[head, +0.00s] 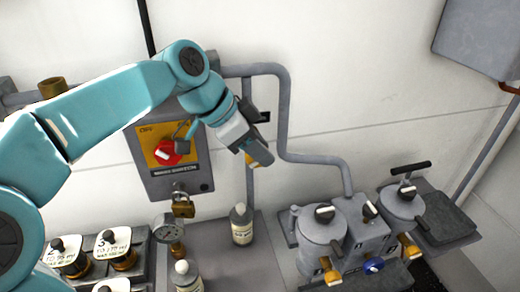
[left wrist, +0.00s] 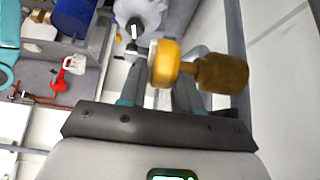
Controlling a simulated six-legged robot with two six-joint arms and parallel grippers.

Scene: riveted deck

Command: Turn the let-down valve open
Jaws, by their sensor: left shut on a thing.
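My left gripper (head: 258,158) is in front of the back wall, just right of the yellow-faced control box, beside a grey pipe. It is shut on a yellow knob-like part. In the left wrist view the yellow part (left wrist: 165,64) sits at the fingertips (left wrist: 160,88), joined to a brass cylinder (left wrist: 222,73). In the head view only a small bit of yellow shows below the fingers. I take this to be the let-down valve, but no label on it can be read. My right gripper is not in view.
The control box has a red knob (head: 168,152) and a padlock (head: 183,205) hanging below. A bent grey pipe (head: 283,110) runs down to grey pots (head: 320,235) with black knobs. Bottles (head: 241,224) and a pressure gauge (head: 166,228) stand on the bench below.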

